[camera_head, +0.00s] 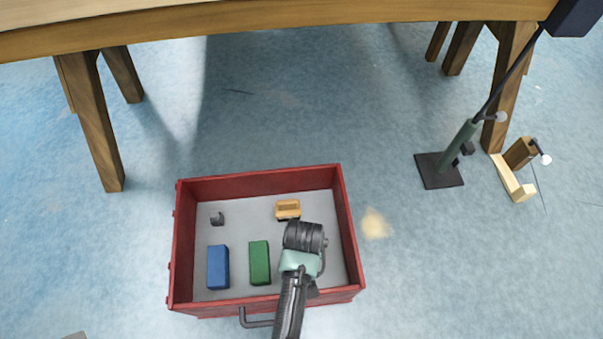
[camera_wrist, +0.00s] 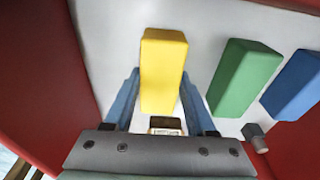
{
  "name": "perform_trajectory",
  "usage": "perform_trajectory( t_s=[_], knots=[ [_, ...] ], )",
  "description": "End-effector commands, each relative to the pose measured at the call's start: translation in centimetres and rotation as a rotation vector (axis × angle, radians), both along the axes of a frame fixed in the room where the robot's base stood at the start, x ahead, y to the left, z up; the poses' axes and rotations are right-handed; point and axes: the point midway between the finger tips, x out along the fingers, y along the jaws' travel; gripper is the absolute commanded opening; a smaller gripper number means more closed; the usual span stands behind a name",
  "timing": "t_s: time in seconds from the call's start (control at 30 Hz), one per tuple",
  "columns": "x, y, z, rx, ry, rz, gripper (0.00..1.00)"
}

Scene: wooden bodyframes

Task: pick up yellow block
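The yellow block (camera_wrist: 163,68) stands out in the wrist view, on the pale floor of the red box. It lies between the two blue fingers of my gripper (camera_wrist: 161,84). The fingers are apart, one on each side of the block, with narrow gaps near its sides. I cannot tell whether they touch it or how far down they reach. In the head view my arm and wrist (camera_head: 302,250) hide the yellow block.
The red box (camera_head: 176,245) has raised walls around my gripper. A green block (camera_head: 260,263) and a blue block (camera_head: 218,267) lie to the left. A tan slotted piece (camera_head: 288,209) and a small dark piece (camera_head: 217,219) lie farther back. A wooden table (camera_head: 250,17) stands behind.

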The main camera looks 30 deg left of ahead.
Motion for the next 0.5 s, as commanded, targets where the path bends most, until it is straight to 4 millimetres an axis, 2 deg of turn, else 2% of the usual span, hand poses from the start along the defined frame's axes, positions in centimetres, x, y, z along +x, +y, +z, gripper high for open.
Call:
perform_trajectory(
  t_s=[0.03, 0.2, 0.5],
  knots=[
    [-0.01, 0.0, 0.0, 0.0, 0.0, 0.0, 0.32],
    [-0.01, 0.0, -0.01, 0.0, 0.0, 0.0, 0.01],
    [0.0, 0.01, 0.12, 0.0, 0.0, 0.0, 0.0]
  ],
)
